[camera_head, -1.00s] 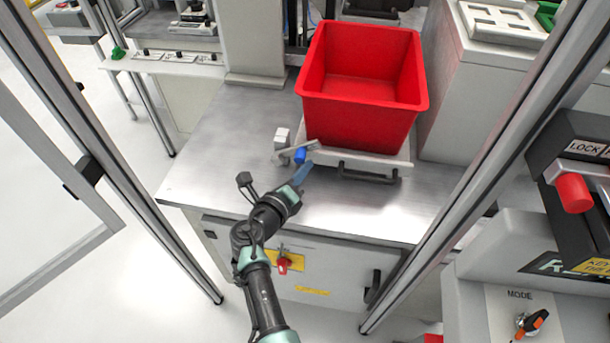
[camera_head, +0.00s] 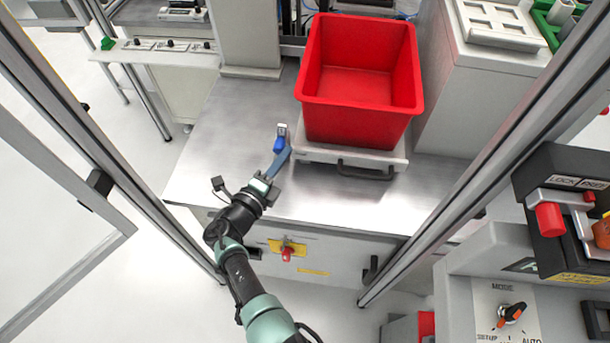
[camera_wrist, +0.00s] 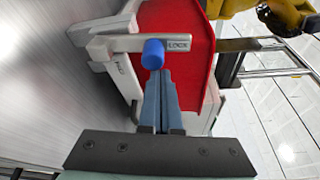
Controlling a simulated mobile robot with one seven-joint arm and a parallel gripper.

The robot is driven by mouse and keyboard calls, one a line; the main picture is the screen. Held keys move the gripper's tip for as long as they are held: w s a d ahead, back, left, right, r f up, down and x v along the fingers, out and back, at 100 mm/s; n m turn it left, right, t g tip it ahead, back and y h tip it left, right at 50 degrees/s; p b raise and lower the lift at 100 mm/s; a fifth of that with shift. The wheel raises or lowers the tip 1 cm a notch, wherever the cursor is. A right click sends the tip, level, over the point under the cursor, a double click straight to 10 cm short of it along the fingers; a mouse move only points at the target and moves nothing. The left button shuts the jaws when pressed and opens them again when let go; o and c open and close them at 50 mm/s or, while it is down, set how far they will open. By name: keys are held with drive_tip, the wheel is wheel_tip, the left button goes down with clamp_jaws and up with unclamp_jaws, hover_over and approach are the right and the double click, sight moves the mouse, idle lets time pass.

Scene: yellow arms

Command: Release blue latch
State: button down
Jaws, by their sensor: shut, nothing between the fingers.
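The blue latch knob (camera_head: 279,144) sits on a pale lever (camera_head: 282,129) at the left of the tray under the red bin. The lever now stands beside the tray, pointing away from the table's front edge. In the wrist view the round knob (camera_wrist: 153,53) is on the white lever (camera_wrist: 118,44), which bears a small label reading LOCK. My gripper (camera_head: 283,158) is shut and empty, with its blue-grey fingers together. In the wrist view its fingertips (camera_wrist: 159,75) are right at the knob; whether they touch it I cannot tell.
The red bin (camera_head: 338,122) stands on a pale tray (camera_head: 313,153) with a dark handle (camera_head: 366,171). The metal tabletop (camera_head: 225,140) left of the latch is clear. Frame posts (camera_head: 480,165) flank the opening. A control panel (camera_head: 500,285) stands at right.

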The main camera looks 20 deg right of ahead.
drive_tip(key=shift+w+a+r, duration=0.15)
drive_tip(key=shift+w+a, duration=0.1)
drive_tip(key=shift+a, duration=0.25)
idle(0.4)
